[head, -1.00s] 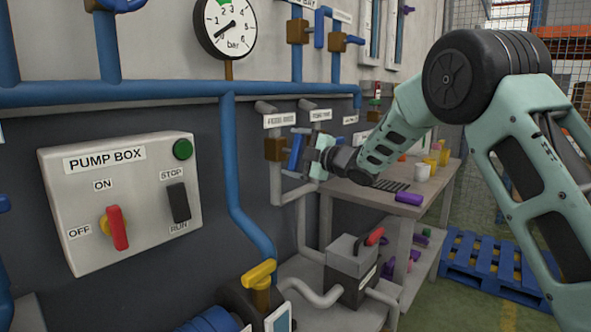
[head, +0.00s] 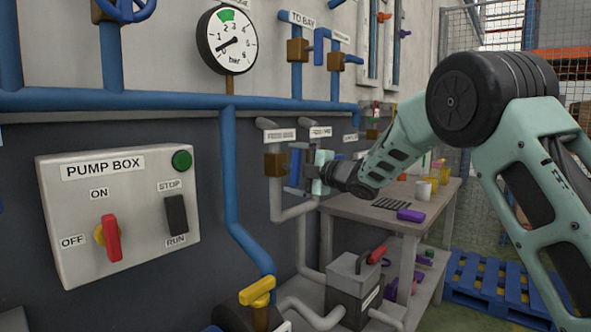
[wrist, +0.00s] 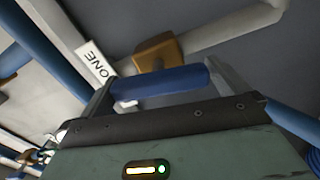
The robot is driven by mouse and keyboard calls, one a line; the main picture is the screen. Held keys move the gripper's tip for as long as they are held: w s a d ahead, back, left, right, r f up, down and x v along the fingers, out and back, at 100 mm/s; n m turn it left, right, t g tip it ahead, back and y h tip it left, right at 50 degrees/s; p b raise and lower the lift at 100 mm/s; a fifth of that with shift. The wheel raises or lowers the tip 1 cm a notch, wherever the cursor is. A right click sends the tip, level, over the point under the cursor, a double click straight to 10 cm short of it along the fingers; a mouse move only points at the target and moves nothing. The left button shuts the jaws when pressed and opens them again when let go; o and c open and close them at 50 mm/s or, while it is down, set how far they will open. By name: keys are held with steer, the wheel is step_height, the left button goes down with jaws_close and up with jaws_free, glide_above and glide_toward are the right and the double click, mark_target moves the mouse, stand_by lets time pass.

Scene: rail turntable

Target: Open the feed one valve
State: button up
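The feed one valve has a brass body (head: 275,165) on a pale pipe and a blue handle (head: 295,166). In the wrist view the brass body (wrist: 157,52) is just beyond the blue handle (wrist: 160,86), beside a label (wrist: 97,62) reading "ONE". My gripper (head: 304,169) is at the handle, its body to the right of it. In the wrist view my gripper (wrist: 162,92) has its fingers wide apart, with the blue handle spanning between them. I cannot tell whether both fingers touch it. Part of the handle is hidden by my gripper's body.
The pump box (head: 120,210), with a red switch, is on the wall at left. A pressure gauge (head: 227,40) hangs above. A bench (head: 345,205) with cups and a purple part stands under my arm. A yellow-handled valve (head: 258,292) is low in front.

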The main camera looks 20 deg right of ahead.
steer(key=b+v, duration=0.1)
steer(key=v, duration=1.6)
steer(key=shift+s+d+b, duration=0.15)
steer(key=shift+b, duration=0.25)
steer(key=s+a+f+m+g+h, duration=0.3)
steer(key=s+a+f+m+h, duration=0.3)
steer(key=a+f+m, duration=0.4)
steer(key=s+a+f+m+g+h, duration=0.1)
steer(key=s+a+f+m+g, duration=0.2)
steer(key=s, duration=0.6)
steer(key=s+a+f+m+g+h, duration=0.1)
steer(key=s+a+f+g, duration=0.35)
steer(key=s, duration=0.55)
steer(key=s+d+f+m+g+h, duration=0.1)
steer(key=s+f+g, duration=0.1)
steer(key=s, duration=0.5)
steer(key=s+f+g+h, duration=0.1)
steer(key=s+f+g, duration=0.1)
steer(key=s, duration=0.6)
step_height(320, 180, up, 14)
steer(key=p, duration=1.3)
steer(key=shift+w+m+p, duration=0.3)
steer(key=shift+p, duration=0.05)
